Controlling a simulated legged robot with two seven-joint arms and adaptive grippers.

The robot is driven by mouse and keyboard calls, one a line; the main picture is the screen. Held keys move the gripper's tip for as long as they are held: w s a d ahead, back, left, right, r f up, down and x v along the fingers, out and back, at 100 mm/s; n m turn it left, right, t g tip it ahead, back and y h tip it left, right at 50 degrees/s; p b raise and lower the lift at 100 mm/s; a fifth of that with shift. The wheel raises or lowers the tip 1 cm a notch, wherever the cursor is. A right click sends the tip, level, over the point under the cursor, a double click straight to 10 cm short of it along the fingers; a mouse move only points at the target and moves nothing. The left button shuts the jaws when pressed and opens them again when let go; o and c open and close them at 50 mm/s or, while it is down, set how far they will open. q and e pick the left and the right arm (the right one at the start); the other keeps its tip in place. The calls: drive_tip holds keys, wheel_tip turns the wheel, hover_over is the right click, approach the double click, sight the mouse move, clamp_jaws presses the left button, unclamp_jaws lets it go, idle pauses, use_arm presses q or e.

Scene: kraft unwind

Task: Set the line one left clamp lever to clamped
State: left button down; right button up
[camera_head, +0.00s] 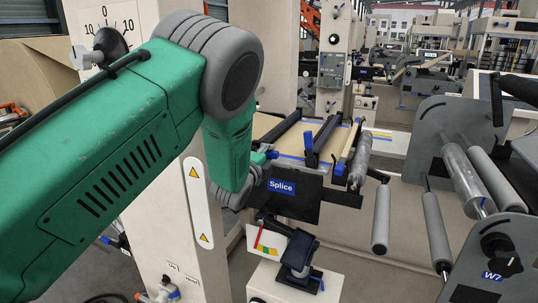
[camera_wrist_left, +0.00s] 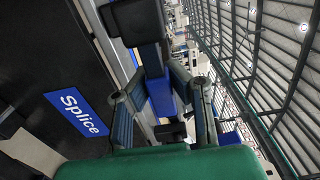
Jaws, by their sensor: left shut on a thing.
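The splice table has a dark plate with a blue "Splice" label (camera_head: 281,186), which also shows in the left wrist view (camera_wrist_left: 77,113). A blue lever handle (camera_head: 271,154) sits at the left corner of this table, by a dark clamp bar (camera_head: 278,128). My left gripper (camera_head: 258,160) comes down at this corner, partly hidden by my green arm. In the left wrist view its two fingers (camera_wrist_left: 165,88) stand on both sides of the blue handle (camera_wrist_left: 160,97), shut on it. The exact angle of the lever is hard to tell. My right gripper is not in view.
A second dark bar (camera_head: 325,135) and a blue handle (camera_head: 339,168) are at the table's right. Metal rollers (camera_head: 381,218) and a grey side plate (camera_head: 445,130) stand further right. A small dark device (camera_head: 298,252) and a colored gauge (camera_head: 266,241) are below the plate.

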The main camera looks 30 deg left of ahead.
use_arm(q)
drive_tip(key=shift+s+f, duration=0.15)
drive_tip(key=shift+f, duration=0.25)
drive_tip(key=c, duration=1.4)
unclamp_jaws()
drive_tip(key=shift+d, duration=0.1)
drive_tip(key=shift+c, duration=0.2)
drive_tip(key=shift+r, duration=0.1)
drive_tip(key=shift+r, duration=0.1)
drive_tip(key=s+d, duration=0.1)
drive_tip(key=s, duration=1)
drive_tip(key=shift+s, duration=0.4)
